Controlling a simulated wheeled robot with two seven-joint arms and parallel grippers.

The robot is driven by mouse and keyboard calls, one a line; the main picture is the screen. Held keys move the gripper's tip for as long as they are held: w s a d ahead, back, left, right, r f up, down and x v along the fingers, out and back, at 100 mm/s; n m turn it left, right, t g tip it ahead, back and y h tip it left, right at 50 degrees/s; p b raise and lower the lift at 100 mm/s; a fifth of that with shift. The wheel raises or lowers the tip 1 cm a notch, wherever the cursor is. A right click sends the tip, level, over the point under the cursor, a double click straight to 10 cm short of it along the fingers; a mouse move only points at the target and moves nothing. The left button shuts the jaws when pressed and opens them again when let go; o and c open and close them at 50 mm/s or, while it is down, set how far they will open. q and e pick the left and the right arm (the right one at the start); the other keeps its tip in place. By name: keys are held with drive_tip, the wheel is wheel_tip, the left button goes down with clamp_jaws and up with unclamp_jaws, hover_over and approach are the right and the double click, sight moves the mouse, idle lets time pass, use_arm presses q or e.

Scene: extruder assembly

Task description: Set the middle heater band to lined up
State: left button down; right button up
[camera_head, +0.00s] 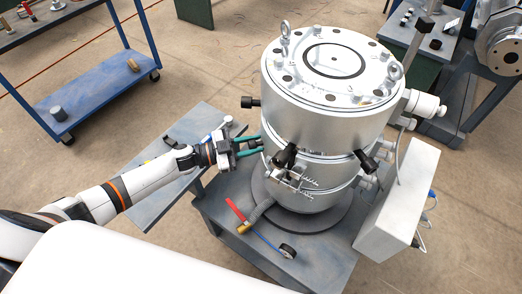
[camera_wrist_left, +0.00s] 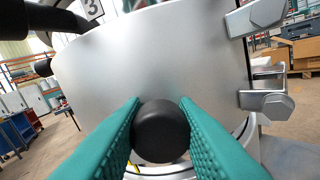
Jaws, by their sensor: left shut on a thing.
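A silver cylindrical assembly (camera_head: 325,125) stands upright, ringed by stacked metal bands. The middle heater band (camera_head: 325,171) appears to be the ring below the upper seam; its exact edges are hard to tell. My left gripper (camera_head: 260,145) reaches in from the left against the cylinder's side. In the left wrist view its teal fingers (camera_wrist_left: 160,130) are shut on a round black knob (camera_wrist_left: 160,132), in front of a smooth silver band surface (camera_wrist_left: 150,70). Which band bears this knob is unclear. Clamp bolts (camera_wrist_left: 277,106) show at the right there. My right gripper is not in view.
Other black knobs (camera_head: 248,102) stick out from the cylinder. A red-handled tool (camera_head: 236,210) and a black ring (camera_head: 288,251) lie on the grey stand (camera_head: 325,270). A white box (camera_head: 395,215) stands at the right. A blue cart (camera_head: 95,85) is at upper left.

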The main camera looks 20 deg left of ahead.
use_arm(q)
drive_tip(key=shift+w+a+f, duration=0.15)
drive_tip(key=shift+w+a, duration=0.15)
drive_tip(key=shift+w, duration=0.15)
drive_tip(key=shift+g+b, duration=0.3)
drive_tip(key=shift+r, duration=0.25)
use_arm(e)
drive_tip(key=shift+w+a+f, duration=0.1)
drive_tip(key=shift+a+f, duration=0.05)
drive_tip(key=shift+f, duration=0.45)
use_arm(q)
drive_tip(key=c, duration=1.1)
unclamp_jaws()
drive_tip(key=shift+f, duration=0.1)
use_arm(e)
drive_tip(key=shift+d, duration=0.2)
